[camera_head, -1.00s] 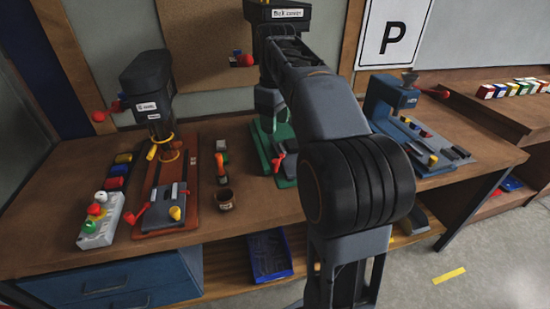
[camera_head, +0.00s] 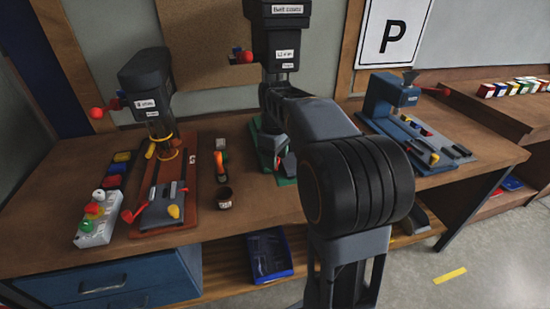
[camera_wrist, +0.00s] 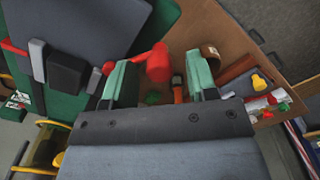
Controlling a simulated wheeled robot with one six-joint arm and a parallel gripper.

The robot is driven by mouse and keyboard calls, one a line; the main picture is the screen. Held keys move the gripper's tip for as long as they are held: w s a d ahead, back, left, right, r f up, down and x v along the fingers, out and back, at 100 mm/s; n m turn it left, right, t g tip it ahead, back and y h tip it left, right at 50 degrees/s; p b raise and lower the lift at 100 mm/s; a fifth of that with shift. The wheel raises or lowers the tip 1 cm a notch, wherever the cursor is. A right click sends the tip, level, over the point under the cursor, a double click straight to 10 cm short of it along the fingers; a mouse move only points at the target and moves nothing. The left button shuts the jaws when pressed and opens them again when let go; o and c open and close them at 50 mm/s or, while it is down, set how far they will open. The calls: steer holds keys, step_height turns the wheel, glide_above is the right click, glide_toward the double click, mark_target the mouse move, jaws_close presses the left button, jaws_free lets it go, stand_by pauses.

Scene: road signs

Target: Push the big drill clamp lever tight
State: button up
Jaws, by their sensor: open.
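The big drill (camera_head: 280,45) stands on a green base in the middle of the bench, its lower part mostly hidden behind my arm. In the wrist view, the red clamp lever with its round knob (camera_wrist: 158,62) shows beside a dark vise block (camera_wrist: 68,66) on the green base (camera_wrist: 155,22). My gripper (camera_wrist: 158,62) is open, with pale green fingers. The knob appears between the two fingers, closer to the left one, and the lever's shaft passes behind that finger. I cannot tell whether they touch.
A smaller drill (camera_head: 150,85) on an orange-red base stands left, with a button box (camera_head: 97,220) beside it. A brown cup (camera_head: 224,198) and an orange-handled tool (camera_head: 219,164) lie between the drills. A blue machine (camera_head: 405,110) stands right. The bench front is clear.

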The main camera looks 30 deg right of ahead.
steer(key=shift+f, duration=0.2)
steer(key=shift+c, duration=0.5)
jaws_close()
